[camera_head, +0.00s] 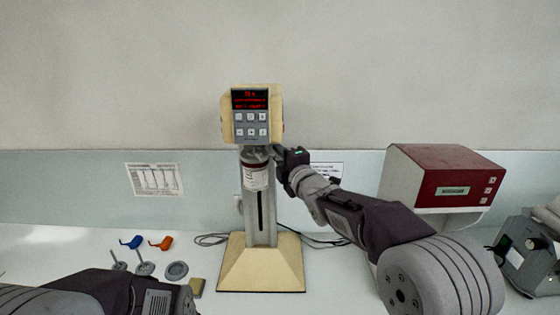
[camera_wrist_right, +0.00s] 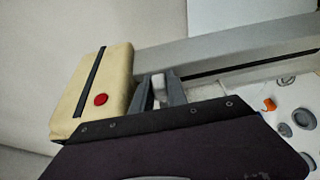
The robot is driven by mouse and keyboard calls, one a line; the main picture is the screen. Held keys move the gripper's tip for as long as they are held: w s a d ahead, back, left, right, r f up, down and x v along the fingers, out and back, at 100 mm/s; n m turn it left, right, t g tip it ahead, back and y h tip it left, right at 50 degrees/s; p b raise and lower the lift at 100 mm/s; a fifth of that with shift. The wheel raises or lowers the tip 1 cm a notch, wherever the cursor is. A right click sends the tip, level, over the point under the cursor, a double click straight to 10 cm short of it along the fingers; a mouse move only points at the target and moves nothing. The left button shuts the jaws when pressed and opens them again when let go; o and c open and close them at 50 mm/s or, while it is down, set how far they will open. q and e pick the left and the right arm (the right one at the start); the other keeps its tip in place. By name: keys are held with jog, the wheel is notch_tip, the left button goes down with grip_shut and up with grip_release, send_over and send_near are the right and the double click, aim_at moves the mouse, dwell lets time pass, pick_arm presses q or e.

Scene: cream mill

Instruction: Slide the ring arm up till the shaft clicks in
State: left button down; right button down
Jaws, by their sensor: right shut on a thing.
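The cream mill stands on the table, with a cream head (camera_head: 229,115) on a grey slotted column (camera_head: 262,225). A clear labelled beaker (camera_head: 256,178) with a dark red top sits just under the head, in front of the column. My right gripper (camera_head: 279,156) is beside the column, right below the head. In the right wrist view, my right gripper (camera_wrist_right: 160,92) is shut on a small pale piece (camera_wrist_right: 159,84), which looks like the end of the ring arm. The rest of the ring arm and the shaft are hidden or too small to tell. My left gripper is out of view; only its arm shows.
A red and white box-shaped device (camera_head: 455,180) stands at the right, near my right arm. Cables run behind the base (camera_head: 260,268).

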jog(key=shift+r, duration=0.9)
jog(key=c, duration=1.3)
grip_release()
jog(key=shift+f, duration=0.2)
